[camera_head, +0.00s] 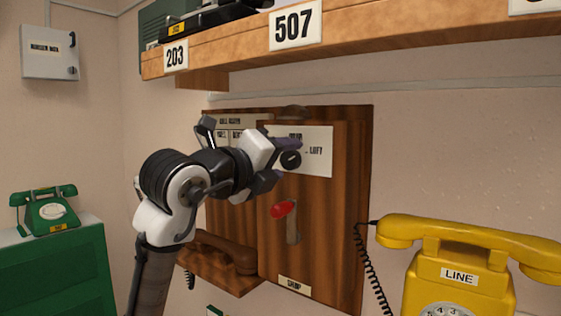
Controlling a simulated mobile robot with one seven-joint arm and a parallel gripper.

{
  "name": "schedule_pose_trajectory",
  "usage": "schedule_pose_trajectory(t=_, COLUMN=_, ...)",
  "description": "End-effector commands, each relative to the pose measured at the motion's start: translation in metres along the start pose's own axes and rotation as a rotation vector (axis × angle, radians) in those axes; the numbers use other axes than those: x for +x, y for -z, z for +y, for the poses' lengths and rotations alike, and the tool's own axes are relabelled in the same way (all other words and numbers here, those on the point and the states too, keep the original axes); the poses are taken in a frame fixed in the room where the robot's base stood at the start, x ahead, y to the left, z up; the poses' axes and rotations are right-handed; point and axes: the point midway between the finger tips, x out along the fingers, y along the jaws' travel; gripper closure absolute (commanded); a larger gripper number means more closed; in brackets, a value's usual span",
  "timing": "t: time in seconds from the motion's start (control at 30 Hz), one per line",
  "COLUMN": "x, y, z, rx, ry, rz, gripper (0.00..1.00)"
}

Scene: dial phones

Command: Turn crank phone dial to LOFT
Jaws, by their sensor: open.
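The crank phone is a brown wooden box (340,220) on the wall. A white label plate (318,165) on its upper front carries a small black dial (291,160). The word LOFT (316,150) is printed to the right of the dial; other lettering above it is partly covered. My gripper (283,163) is open in front of the plate, with its fingertips close to the dial. I cannot tell whether they touch it. A crank with a red knob (283,209) sits below the plate. The dial's exact pointing is hard to make out.
A brown handset (222,250) rests at the box's lower left. A yellow phone marked LINE (458,275) stands at the right, its black cord beside the box. A wooden shelf (390,37) with number plates runs above. A green phone (48,211) sits on a green cabinet at the left.

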Motion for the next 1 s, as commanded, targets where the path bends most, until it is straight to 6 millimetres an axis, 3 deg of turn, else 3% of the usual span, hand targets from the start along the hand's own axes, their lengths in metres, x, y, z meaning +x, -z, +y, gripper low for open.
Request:
schedule_pose_trajectory(t=0.17, x=-0.021, y=0.000, z=0.002, rx=0.002, ry=0.000, rz=-0.004, gripper=0.45)
schedule_pose_trajectory(t=0.6, x=-0.115, y=0.001, z=0.001, rx=0.002, ry=0.000, rz=-0.002, gripper=0.45)
schedule_pose_trajectory(t=0.8, x=-0.134, y=0.001, z=0.000, rx=0.002, ry=0.000, rz=0.000, gripper=0.45)
schedule_pose_trajectory(t=1.0, x=-0.137, y=0.000, z=0.000, rx=0.001, ry=0.000, rz=0.000, gripper=0.45)
